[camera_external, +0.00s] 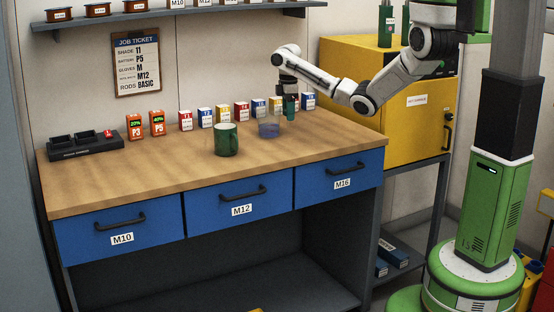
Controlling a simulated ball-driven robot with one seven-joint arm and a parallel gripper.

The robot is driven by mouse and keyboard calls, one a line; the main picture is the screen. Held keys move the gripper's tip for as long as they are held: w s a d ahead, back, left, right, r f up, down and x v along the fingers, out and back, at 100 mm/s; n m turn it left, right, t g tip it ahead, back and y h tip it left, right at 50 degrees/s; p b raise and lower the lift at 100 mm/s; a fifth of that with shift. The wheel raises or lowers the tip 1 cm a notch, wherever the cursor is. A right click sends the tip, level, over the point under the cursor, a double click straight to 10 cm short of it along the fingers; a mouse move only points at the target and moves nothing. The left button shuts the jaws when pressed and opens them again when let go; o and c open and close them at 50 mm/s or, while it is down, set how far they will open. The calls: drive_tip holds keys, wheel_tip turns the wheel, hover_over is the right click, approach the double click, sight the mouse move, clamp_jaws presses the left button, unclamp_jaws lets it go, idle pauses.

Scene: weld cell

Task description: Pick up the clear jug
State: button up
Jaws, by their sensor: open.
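The clear jug (268,129) looks like a small, see-through bluish vessel. It stands on the wooden bench top (130,173), just right of an opaque green mug (226,140). My gripper (291,112) hangs pointing down above the back right of the bench, to the upper right of the jug and apart from it. My gripper is open, and nothing shows held in it. Its fingertips are small and dark here, and they overlap the row of small boxes in the picture. The jug's handle cannot be made out.
A row of several small boxes (206,117) lines the back of the bench. Two orange boxes (157,123) and a black tray (85,144) stand at left. A yellow cabinet (410,130) is at right. The front of the bench top is clear.

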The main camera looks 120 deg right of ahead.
sight(288, 125)
wheel_tip(288, 125, down, 4)
drive_tip(key=shift+d+f+p, duration=0.1)
drive_tip(key=shift+d+p, duration=0.05)
drive_tip(key=shift+p, duration=0.2)
drive_tip(key=shift+c, duration=0.2)
clamp_jaws()
